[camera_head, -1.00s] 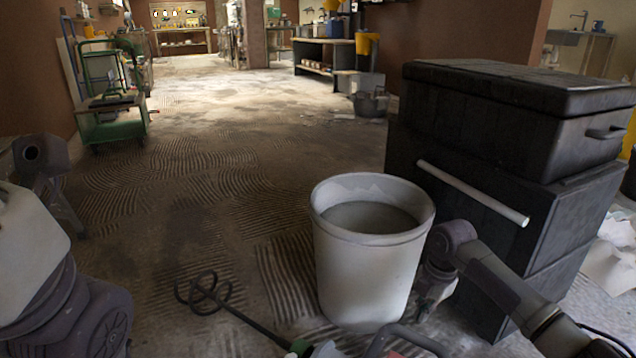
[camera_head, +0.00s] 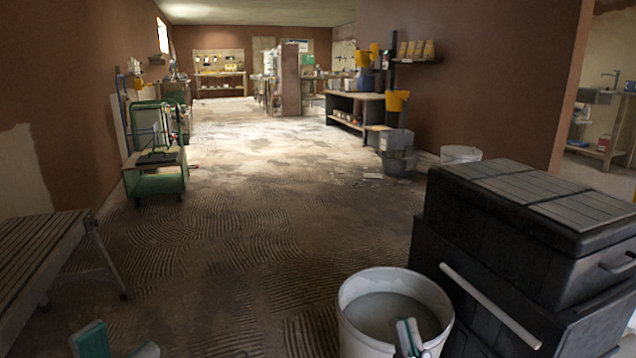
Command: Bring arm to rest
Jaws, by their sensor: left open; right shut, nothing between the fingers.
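My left gripper (camera_head: 118,343) shows at the bottom left edge, with its teal and grey fingertips apart and nothing between them. My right gripper (camera_head: 408,334) shows at the bottom, with its fingertips together and empty. In the picture it overlaps the front inner rim of a white bucket (camera_head: 352,328) holding grey material; I cannot tell whether it touches the bucket. The rest of both arms is below the frame.
A black stacked toolbox (camera_head: 520,265) with a pale bar stands right of the bucket. A slatted bench (camera_head: 38,250) is at the left. A green cart (camera_head: 155,180) stands farther back. The ridged floor (camera_head: 230,225) between them is clear.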

